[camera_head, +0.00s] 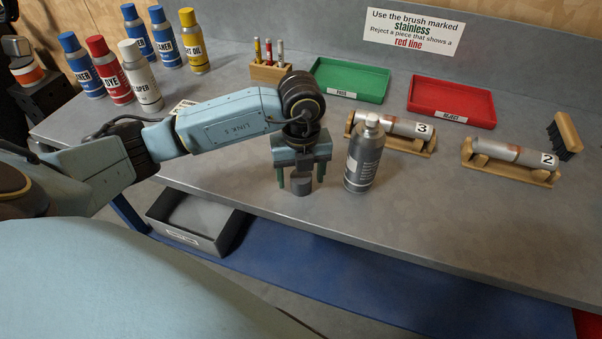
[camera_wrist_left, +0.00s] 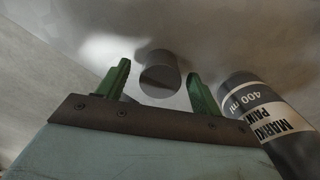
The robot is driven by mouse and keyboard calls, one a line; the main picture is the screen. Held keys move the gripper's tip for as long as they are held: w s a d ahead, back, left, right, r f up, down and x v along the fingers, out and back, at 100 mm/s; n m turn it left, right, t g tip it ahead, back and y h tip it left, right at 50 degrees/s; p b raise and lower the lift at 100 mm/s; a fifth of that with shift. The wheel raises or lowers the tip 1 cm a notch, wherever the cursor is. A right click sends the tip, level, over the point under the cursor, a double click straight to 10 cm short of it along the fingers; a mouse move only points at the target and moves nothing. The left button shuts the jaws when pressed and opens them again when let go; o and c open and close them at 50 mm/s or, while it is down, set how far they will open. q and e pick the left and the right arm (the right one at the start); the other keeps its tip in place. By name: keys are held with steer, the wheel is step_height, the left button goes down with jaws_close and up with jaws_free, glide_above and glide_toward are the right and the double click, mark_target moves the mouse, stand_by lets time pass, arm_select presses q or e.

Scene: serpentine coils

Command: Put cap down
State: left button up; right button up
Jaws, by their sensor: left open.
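The grey cap (camera_head: 301,186) stands on the grey bench near its front edge. It also shows in the left wrist view (camera_wrist_left: 160,76), between and beyond the fingertips. My left gripper (camera_head: 299,184) is open, pointing down over the cap, with green fingers on either side of it and apart from it in the left wrist view (camera_wrist_left: 157,82). A grey marking paint can (camera_head: 363,158) stands upright just right of my left gripper. Its top is a pale nozzle without a cap on it. My right gripper is not in view.
A green tray (camera_head: 349,81) and a red tray (camera_head: 451,101) lie at the back. Numbered pipe pieces rest on wooden cradles (camera_head: 392,131) (camera_head: 511,161) to the right, near a brush (camera_head: 565,136). Several spray cans (camera_head: 142,76) stand at the back left. The front right bench is clear.

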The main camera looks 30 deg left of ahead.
mark_target(301, 175)
arm_select(q)
step_height(301, 175, up, 12)
stand_by(0.4)
steer(key=shift+f, duration=0.1)
stand_by(0.3)
